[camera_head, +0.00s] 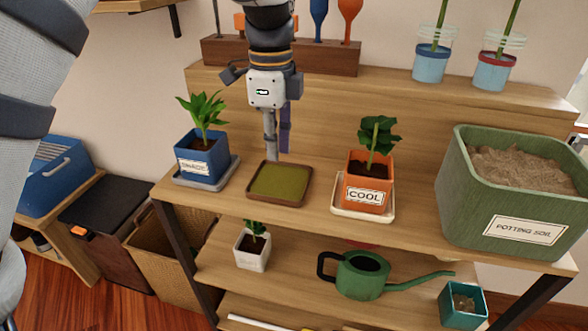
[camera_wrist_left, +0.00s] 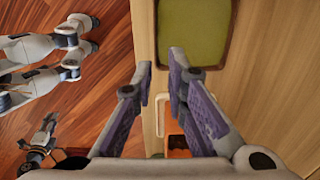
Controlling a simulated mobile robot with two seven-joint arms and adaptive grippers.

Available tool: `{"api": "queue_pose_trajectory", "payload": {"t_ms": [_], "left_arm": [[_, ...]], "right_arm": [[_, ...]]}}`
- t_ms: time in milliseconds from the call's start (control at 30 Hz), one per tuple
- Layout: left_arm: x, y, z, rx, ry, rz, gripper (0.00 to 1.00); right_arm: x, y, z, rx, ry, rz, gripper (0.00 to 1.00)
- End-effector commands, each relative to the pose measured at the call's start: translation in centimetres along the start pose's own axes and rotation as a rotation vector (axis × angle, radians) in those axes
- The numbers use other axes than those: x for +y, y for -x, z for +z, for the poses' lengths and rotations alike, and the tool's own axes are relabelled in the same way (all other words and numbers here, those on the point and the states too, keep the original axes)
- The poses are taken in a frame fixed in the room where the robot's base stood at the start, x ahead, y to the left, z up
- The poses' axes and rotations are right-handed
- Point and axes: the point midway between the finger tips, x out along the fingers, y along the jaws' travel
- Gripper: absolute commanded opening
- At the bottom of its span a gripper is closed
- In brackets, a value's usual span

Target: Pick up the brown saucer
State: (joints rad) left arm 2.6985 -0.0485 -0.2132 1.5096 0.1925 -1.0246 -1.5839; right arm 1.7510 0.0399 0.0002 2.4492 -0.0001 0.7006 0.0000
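The brown saucer (camera_head: 277,202) is a square tray with a raised rim and an olive-green inside. It lies empty on the wooden shelf top, between the blue pot and the orange pot. My left gripper (camera_head: 277,156) points down over the saucer's back part in the head view. In the left wrist view the left gripper (camera_wrist_left: 160,80) is open, with a gap between its purple-padded fingers and nothing in it. The saucer (camera_wrist_left: 195,66) is beyond the fingertips there, partly cut off at the top. What seems to be my right gripper (camera_wrist_left: 42,138) shows small over the floor.
The blue pot (camera_head: 196,158) stands on a grey saucer to the left. The orange pot (camera_head: 368,187) stands on a white saucer (camera_head: 362,212) to the right. A large green soil bin (camera_head: 470,215) is farther right. A wooden tool block (camera_head: 330,60) stands behind my left gripper.

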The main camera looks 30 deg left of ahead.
Motion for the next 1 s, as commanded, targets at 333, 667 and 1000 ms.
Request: {"api": "queue_pose_trajectory", "payload": {"t_ms": [333,667,1000], "left_arm": [[0.1,-6.7,0.2,-0.002,0.002,0.007,0.13],[-0.2,-11.5,0.9,-0.002,0.003,0.004,0.13],[-0.2,-11.4,0.8,-0.001,0.003,0.002,0.00]], "right_arm": [[0.0,-0.5,0.5,-0.019,0.000,0.001,0.40],[0.0,-0.9,0.8,-0.032,0.000,0.001,0.40],[0.0,-0.9,0.7,-0.030,0.000,0.001,0.40]]}}
